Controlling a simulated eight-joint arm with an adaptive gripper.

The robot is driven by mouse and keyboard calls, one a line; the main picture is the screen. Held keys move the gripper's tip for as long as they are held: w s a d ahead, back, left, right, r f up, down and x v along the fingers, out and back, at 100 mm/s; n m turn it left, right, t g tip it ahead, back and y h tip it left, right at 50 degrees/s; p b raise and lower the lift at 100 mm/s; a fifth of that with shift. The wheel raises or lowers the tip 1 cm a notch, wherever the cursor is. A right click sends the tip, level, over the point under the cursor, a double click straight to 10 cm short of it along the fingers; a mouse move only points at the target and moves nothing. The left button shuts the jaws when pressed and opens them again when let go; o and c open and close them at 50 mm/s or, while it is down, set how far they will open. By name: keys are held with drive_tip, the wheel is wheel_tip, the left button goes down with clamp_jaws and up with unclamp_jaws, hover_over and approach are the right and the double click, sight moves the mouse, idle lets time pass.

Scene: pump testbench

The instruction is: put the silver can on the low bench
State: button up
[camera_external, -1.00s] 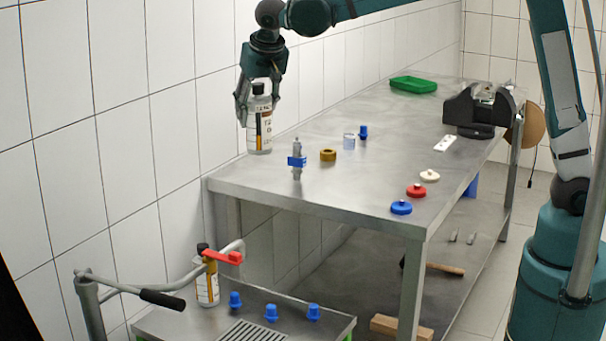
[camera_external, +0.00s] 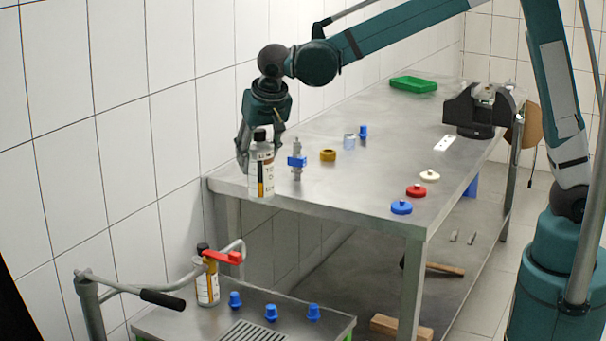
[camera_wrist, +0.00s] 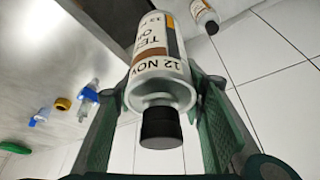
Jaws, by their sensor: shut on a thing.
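My gripper (camera_external: 250,150) is shut on the silver can (camera_external: 262,176), which has a black cap and a white, brown and yellow label. The can hangs roughly upright at the near left end of the tall bench; I cannot tell whether it is over the top or just off its edge. In the wrist view the can (camera_wrist: 158,75) sits between my two green fingers, cap toward the camera. The low bench (camera_external: 180,325) is at the lower left. A similar can (camera_external: 207,286) stands on it, also partly seen in the wrist view (camera_wrist: 204,16).
The low bench also holds several blue caps (camera_external: 271,312), a drain grate (camera_external: 256,333) and bent pipe with a red handle (camera_external: 222,257) and black lever (camera_external: 163,299). The tall bench (camera_external: 330,195) carries small fittings and a vise (camera_external: 478,108). A tiled wall is close on the left.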

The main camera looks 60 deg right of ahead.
wheel_tip(320, 180, down, 23)
drive_tip(key=shift+r, duration=0.2)
wheel_tip(320, 180, down, 6)
drive_tip(key=b, duration=0.1)
idle(0.6)
drive_tip(key=shift+f, duration=0.15)
drive_tip(key=shift+f+b, duration=0.75)
drive_tip(key=shift+f, duration=1.05)
drive_tip(key=shift+f, duration=0.15)
